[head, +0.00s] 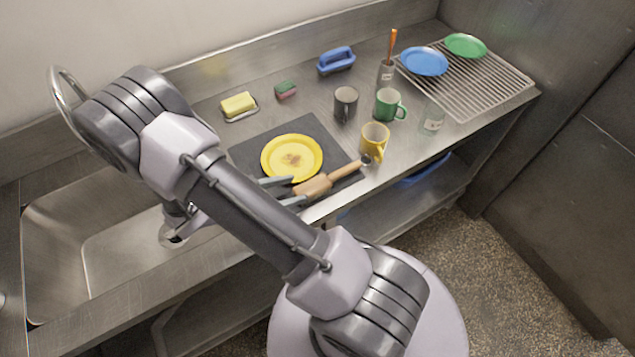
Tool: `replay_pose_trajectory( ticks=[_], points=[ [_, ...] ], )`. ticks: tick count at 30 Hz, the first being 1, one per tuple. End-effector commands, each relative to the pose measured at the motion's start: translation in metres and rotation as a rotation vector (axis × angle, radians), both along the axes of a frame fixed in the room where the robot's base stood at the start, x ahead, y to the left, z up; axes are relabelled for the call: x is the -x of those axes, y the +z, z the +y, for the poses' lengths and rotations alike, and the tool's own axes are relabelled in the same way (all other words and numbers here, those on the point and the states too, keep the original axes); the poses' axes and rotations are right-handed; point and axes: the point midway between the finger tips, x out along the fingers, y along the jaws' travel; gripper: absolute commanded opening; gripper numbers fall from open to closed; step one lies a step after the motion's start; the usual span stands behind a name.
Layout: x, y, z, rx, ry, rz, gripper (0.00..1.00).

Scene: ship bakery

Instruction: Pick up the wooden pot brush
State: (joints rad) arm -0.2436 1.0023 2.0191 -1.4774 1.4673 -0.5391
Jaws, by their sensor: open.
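The wooden pot brush (330,181) lies in the head view at the front edge of the dark mat (253,153). Its thick end is at the lower left, and its thin handle points up and right to a dark tip beside the yellow mug (375,141). My gripper (298,189) is open at the brush's left end, with its two fingertips pointing right toward the brush. I cannot tell whether they touch it or reach around it. My arm hides the gripper's base.
A yellow plate (291,157) with food remains lies on the mat just behind the fingers. A grey mug (346,103) and a green mug (388,105) stand behind the yellow mug. A clear glass (433,120) stands farther right. The sink (70,245) is at left.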

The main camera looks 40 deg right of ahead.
Motion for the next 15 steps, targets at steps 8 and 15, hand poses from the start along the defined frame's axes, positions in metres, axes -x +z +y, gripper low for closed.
replay_pose_trajectory(
  ticks=[8, 15],
  points=[
    [0.012, -0.016, -0.041, 0.000, -0.004, -0.002, 0.53],
    [0.023, -0.027, -0.079, -0.001, -0.004, -0.002, 0.53]
  ],
)
